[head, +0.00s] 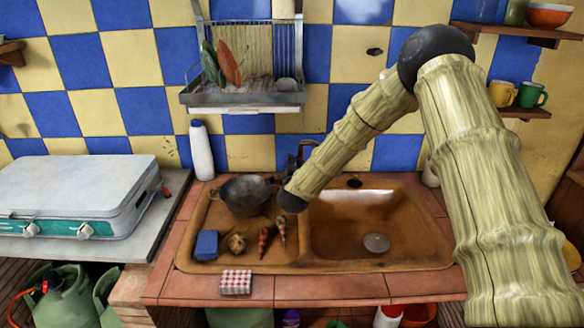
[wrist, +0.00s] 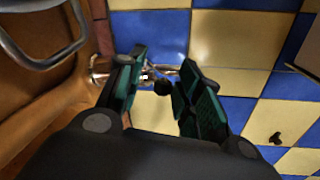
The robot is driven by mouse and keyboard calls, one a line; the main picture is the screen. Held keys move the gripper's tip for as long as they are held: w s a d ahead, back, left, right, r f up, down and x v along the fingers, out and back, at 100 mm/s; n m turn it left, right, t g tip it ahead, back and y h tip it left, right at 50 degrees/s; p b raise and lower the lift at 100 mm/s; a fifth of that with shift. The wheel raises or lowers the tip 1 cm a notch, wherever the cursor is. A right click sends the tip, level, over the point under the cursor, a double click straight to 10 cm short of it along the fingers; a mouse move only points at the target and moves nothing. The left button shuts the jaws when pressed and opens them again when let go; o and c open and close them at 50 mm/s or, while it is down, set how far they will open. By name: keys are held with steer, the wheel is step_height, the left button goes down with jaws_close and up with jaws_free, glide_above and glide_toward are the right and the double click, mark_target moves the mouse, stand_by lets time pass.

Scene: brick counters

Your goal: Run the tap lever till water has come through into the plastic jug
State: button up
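The tap (wrist: 160,86) shows in the wrist view as a small metal fitting with a dark round part, beyond and between my fingertips. Its lever cannot be made out clearly. My gripper (wrist: 162,62) is open, with green-padded fingers apart and nothing clearly held; contact with the tap cannot be told. In the head view, dark parts (head: 300,153) at the back of the sink sit beside my forearm, which hides most of that spot. No plastic jug can be made out in either view. No running water is visible.
The brown sink (head: 335,245) has an empty right basin. A dark pot (head: 247,193) stands on its left side, with a blue sponge (head: 206,245) and several small food items in front. A white bottle (head: 201,150) stands behind left. A dish rack (head: 243,98) hangs above.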

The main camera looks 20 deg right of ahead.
steer(key=v, duration=1.1)
steer(key=shift+s, duration=0.35)
steer(key=shift+a, duration=0.1)
stand_by(2.6)
